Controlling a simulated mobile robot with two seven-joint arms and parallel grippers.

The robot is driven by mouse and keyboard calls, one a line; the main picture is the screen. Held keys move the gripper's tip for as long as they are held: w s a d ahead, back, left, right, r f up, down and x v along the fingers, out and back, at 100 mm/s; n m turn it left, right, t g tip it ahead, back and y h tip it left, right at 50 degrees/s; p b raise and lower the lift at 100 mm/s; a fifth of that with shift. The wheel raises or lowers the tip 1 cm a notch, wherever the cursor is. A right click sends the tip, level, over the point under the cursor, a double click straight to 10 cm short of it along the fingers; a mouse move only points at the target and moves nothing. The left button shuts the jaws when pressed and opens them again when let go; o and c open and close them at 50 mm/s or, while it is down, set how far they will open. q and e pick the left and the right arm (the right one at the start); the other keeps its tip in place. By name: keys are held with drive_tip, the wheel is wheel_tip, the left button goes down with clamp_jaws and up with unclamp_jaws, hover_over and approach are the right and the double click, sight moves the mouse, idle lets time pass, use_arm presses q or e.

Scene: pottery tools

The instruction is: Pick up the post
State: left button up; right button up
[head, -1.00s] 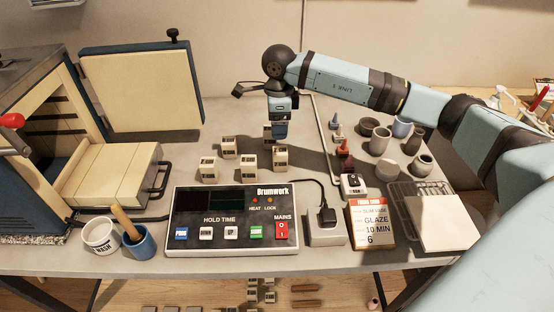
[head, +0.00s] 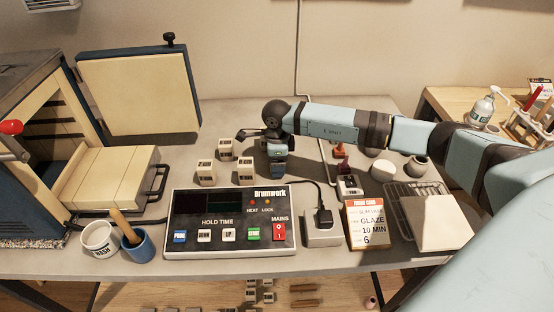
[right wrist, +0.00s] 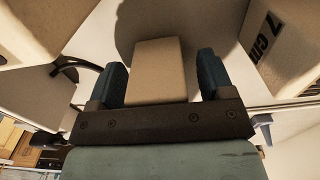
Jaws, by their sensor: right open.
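Several beige kiln posts stand on the grey table: a front-left one (head: 206,173), a back one (head: 225,149) and a right one (head: 245,171). My right gripper (head: 278,170) points down just right of them and hides what is beneath it. In the right wrist view my right gripper (right wrist: 161,62) is open, its dark blue fingers on either side of a plain beige post (right wrist: 155,68). Narrow gaps show beside that post. Another post marked "7 cm" (right wrist: 276,48) is at the right of that view. My left gripper is not in view.
The Brumwerk controller (head: 230,219) lies just in front of the posts. The open kiln (head: 40,140) is at left, with a wash cup (head: 101,238) and blue cup (head: 139,246) before it.

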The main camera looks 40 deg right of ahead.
drive_tip(key=c, duration=1.1)
